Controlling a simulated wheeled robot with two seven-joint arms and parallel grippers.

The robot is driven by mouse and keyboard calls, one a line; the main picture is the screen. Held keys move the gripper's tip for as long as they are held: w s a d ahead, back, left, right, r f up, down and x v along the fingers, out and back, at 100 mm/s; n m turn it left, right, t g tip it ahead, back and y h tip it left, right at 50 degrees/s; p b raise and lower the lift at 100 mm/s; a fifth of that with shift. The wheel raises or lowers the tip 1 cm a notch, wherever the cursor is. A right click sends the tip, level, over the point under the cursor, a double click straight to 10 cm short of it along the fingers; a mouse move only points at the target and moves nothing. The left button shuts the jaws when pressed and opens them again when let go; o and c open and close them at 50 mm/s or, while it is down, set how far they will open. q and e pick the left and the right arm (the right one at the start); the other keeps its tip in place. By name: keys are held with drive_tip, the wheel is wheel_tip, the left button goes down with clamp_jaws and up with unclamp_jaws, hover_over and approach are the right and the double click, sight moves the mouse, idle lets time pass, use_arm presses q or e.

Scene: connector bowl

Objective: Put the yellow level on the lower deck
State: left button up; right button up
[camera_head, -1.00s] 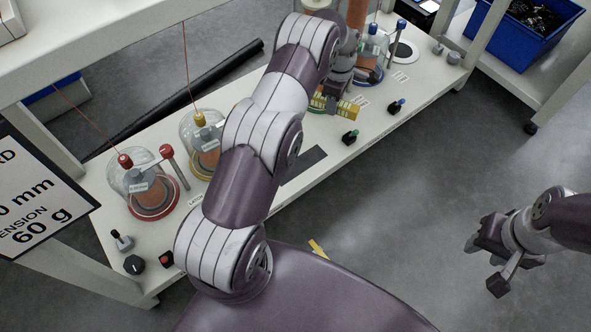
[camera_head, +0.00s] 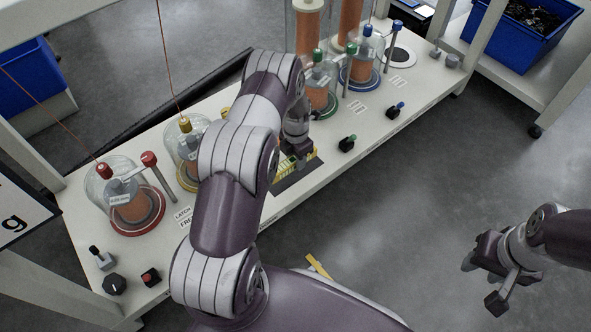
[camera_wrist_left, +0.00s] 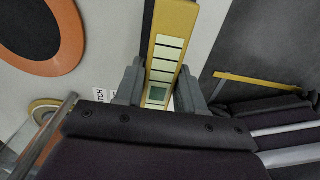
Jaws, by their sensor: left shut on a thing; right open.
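The yellow level (camera_head: 287,169) is partly hidden behind my left arm and hand in the head view. My left gripper (camera_head: 301,152) is shut on it. The left wrist view shows the level (camera_wrist_left: 170,45) pointing away between the two fingers (camera_wrist_left: 160,92), with pale windows along its face. My right gripper (camera_head: 487,278) is open and empty at the right, over the floor.
Jars with red (camera_head: 130,200), yellow (camera_head: 187,150), green (camera_head: 318,90) and blue (camera_head: 362,65) caps stand along the deck. Green (camera_head: 347,144) and blue (camera_head: 395,109) switches are near its front edge. A blue bin (camera_head: 525,35) sits at upper right.

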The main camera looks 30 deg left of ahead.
sight(295, 167)
use_arm(q)
wheel_tip(295, 167, down, 4)
drive_tip(key=b, duration=0.3)
drive_tip(key=shift+s+f, duration=0.15)
drive_tip(key=shift+f, duration=0.05)
drive_tip(key=shift+r, duration=0.15)
drive_tip(key=o, duration=1.2)
